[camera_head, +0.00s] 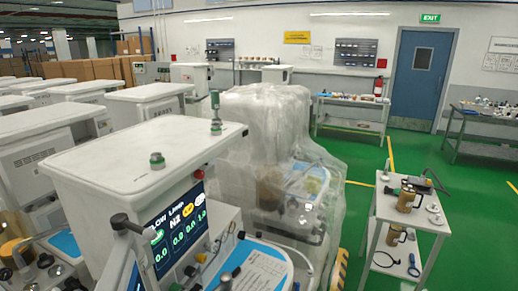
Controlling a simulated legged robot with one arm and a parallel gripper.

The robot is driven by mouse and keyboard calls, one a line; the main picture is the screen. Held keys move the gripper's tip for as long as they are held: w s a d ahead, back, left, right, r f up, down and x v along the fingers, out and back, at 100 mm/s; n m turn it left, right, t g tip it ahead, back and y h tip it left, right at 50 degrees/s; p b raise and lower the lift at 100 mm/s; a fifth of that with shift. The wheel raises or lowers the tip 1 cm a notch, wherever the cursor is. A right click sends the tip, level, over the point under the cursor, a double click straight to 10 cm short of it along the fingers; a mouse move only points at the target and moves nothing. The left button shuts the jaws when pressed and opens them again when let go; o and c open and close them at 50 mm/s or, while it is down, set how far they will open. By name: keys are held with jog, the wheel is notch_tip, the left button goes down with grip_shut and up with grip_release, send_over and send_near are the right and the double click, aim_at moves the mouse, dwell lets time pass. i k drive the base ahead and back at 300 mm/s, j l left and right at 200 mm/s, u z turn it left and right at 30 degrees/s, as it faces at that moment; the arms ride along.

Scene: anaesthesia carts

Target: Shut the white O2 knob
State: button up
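The nearest anaesthesia cart (110,190) is white and fills the lower left. Its tilted flow screen (178,232) is lit and shows several readings, among them 0.0 and 1.0. Small dark knobs or fittings (192,270) sit beside and below the screen's right edge. I cannot pick out a white O2 knob among them; the parts there are small and partly cut off by the frame's bottom edge. A dark grey jointed piece (120,222) stands in front of the screen's left side, and I cannot tell what it belongs to. My gripper cannot be made out.
A plastic-wrapped machine (270,120) stands behind the cart. A small white trolley (388,208) with brass-coloured canisters stands at the right. More white carts (140,98) line the left. Green floor (362,170) is open between the wrapped machine and the trolley.

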aim_at(210, 247)
jog(key=l+u, duration=0.15)
jog(key=u, duration=0.6)
jog(key=k+l+u, duration=0.25)
jog(key=l, duration=0.2)
jog(key=k+l+u, duration=0.25)
jog(key=l, duration=0.25)
jog(key=k+l+u, duration=0.1)
jog(key=l+u, duration=0.15)
jog(key=l, duration=0.15)
jog(key=k+l+u, duration=0.25)
jog(key=k+l, duration=0.4)
jog(key=l, duration=0.15)
jog(key=i+j+u, duration=0.1)
jog(key=i+u, duration=0.35)
jog(key=i, duration=0.2)
